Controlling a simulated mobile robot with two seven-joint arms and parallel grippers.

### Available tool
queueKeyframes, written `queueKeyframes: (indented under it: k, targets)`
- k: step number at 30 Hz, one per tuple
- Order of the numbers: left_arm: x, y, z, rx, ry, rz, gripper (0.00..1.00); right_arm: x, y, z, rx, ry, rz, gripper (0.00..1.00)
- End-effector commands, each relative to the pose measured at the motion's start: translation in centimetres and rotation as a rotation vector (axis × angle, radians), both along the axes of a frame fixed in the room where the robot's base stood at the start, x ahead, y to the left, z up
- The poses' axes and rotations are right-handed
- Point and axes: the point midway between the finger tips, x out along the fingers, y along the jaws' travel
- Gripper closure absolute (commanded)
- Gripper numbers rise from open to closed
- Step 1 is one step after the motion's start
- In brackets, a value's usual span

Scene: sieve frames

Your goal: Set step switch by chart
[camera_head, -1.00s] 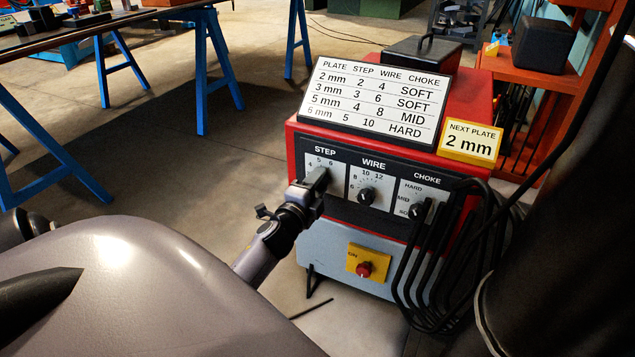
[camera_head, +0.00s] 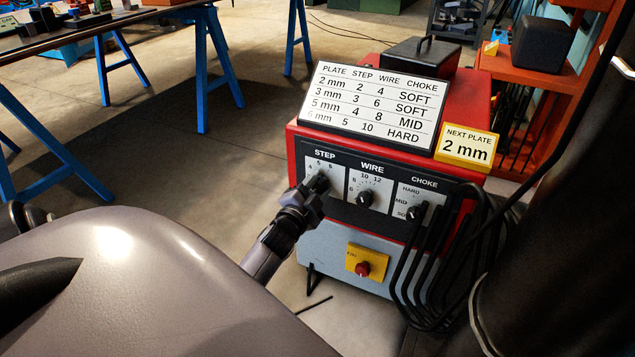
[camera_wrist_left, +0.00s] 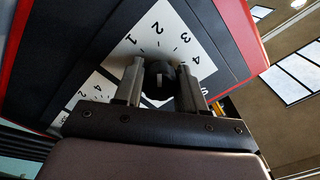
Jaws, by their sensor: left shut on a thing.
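The red welding machine (camera_head: 390,240) stands in the middle of the head view. Its front panel has a STEP knob (camera_head: 318,184), a WIRE knob (camera_head: 365,198) and a CHOKE knob (camera_head: 417,212). My left gripper (camera_head: 316,188) is shut on the STEP knob. In the left wrist view the black STEP knob (camera_wrist_left: 160,82) sits between the two fingers, with its short white mark pointing roughly at 2. The chart (camera_head: 375,105) gives step 2, wire 4, SOFT for 2 mm. The yellow plate sign (camera_head: 467,147) reads 2 mm. My right gripper is out of view.
Black cables (camera_head: 440,265) hang over the machine's right front. A red button (camera_head: 363,268) on a yellow plate sits below the knobs. A blue-legged table (camera_head: 205,70) stands at back left, an orange shelf (camera_head: 540,75) at back right. Floor left of the machine is clear.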

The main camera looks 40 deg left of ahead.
Motion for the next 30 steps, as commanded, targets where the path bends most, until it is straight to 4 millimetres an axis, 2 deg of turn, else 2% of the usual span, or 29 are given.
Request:
queueKeyframes:
  k: [11,12,14,24,30]
  targets:
    - [-0.1,0.3,-0.1,-0.003,0.003,0.006,0.91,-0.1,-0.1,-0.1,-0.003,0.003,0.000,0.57]
    - [-0.1,0.3,-0.1,-0.003,0.003,0.006,0.54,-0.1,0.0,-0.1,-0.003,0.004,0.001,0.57]
    - [-0.1,0.3,-0.1,-0.003,0.003,0.006,0.35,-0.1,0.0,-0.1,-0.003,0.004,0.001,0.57]
    - [-0.2,0.0,0.0,-0.003,0.000,0.002,0.35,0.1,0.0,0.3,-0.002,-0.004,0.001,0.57]
    - [-2.3,-0.6,0.1,-0.004,0.003,0.003,0.35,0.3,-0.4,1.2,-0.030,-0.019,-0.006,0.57]
